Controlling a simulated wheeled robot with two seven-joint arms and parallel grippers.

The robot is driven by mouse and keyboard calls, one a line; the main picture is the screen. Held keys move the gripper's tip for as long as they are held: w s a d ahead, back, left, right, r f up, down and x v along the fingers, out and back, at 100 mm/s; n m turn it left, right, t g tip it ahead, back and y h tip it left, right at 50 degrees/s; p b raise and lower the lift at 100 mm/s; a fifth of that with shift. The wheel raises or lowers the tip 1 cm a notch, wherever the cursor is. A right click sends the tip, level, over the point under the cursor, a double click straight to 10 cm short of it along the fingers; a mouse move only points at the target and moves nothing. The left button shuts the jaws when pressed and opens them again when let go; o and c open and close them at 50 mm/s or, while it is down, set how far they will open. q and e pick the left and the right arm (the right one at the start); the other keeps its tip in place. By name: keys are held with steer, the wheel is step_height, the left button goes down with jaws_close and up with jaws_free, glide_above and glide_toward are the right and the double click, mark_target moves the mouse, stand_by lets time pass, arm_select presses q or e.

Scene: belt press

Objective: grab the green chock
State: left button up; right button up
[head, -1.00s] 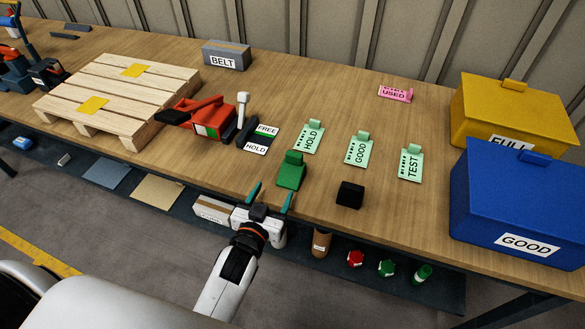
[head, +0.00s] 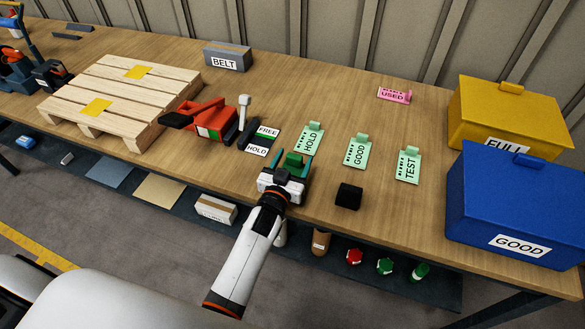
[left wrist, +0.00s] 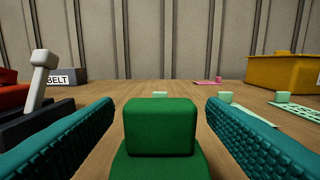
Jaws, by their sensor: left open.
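The green chock (head: 294,160) stands on the wooden table near its front edge, partly hidden by my left gripper in the head view. My left gripper (head: 291,164) is open, with one teal finger on each side of the chock. In the left wrist view the left gripper (left wrist: 160,135) shows a gap between each finger and the chock. My right gripper is not in view.
A black block (head: 348,196) stands right of the chock. Green tags marked HOLD (head: 309,138), GOOD (head: 358,151) and TEST (head: 408,166) lie behind and to the right. A red clamp-like device (head: 212,121) with a FREE/HOLD plate (head: 262,140) is at left. A blue bin (head: 515,205) stands far right.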

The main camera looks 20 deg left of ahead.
arm_select(q)
steer(key=shift+w+f, duration=0.1)
steer(key=shift+w, duration=1.05)
steer(key=shift+s, duration=0.1)
steer(key=c, duration=1.2)
steer(key=shift+o, duration=0.2)
step_height(320, 180, up, 10)
